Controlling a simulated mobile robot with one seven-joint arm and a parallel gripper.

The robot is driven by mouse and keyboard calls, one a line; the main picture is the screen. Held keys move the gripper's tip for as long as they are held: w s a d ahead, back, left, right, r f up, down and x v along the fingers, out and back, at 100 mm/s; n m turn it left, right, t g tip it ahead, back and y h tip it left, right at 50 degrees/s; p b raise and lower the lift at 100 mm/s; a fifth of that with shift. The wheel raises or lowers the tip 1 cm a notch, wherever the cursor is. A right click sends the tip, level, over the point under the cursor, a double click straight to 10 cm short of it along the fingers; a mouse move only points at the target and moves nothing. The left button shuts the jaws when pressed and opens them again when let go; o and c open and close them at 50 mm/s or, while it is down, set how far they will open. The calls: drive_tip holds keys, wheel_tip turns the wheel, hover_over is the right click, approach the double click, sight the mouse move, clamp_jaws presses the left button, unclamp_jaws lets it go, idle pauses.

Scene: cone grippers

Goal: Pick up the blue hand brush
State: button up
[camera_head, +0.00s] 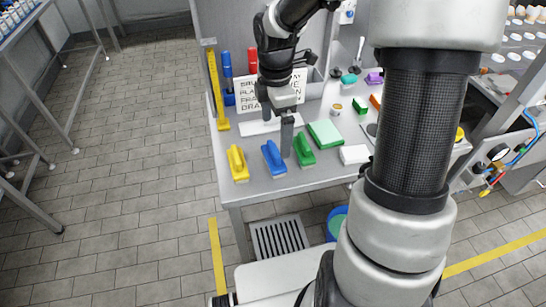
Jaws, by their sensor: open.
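The blue hand brush (274,158) lies on the grey table near its front edge, between a yellow hand brush (237,164) on its left and a green hand brush (304,150) on its right. My gripper (287,138) points down just above and to the right of the blue brush, in the gap toward the green brush. It is open, and I see nothing held in it. The fingers are seen edge-on and partly overlap, so I cannot tell whether they touch the brush.
The table (290,183) has a bare front strip. A green block (325,133) and a white block (355,154) lie to the right. A sign (270,92) and a yellow upright tool (217,90) stand behind. A blue bucket (336,222) and a floor grate (279,237) are below.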

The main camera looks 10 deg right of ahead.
sight(274, 148)
wheel_tip(274, 148, down, 4)
drive_tip(key=shift+r, duration=0.2)
drive_tip(key=shift+s+a+f+b, duration=0.1)
drive_tip(key=shift+f+b, duration=0.1)
drive_tip(key=shift+f, duration=0.7)
drive_tip(key=shift+w+a+f+b, duration=0.1)
drive_tip(key=shift+f+b, duration=0.1)
drive_tip(key=shift+f, duration=0.7)
drive_tip(key=shift+s+a+f+b, duration=0.1)
drive_tip(key=shift+f+b, duration=0.1)
drive_tip(key=shift+f, duration=0.7)
drive_tip(key=shift+c, duration=0.3)
drive_tip(key=c, duration=1)
drive_tip(key=shift+o, duration=0.2)
wheel_tip(274, 148, up, 10)
drive_tip(key=shift+r+p, duration=0.1)
drive_tip(key=shift+p, duration=0.7)
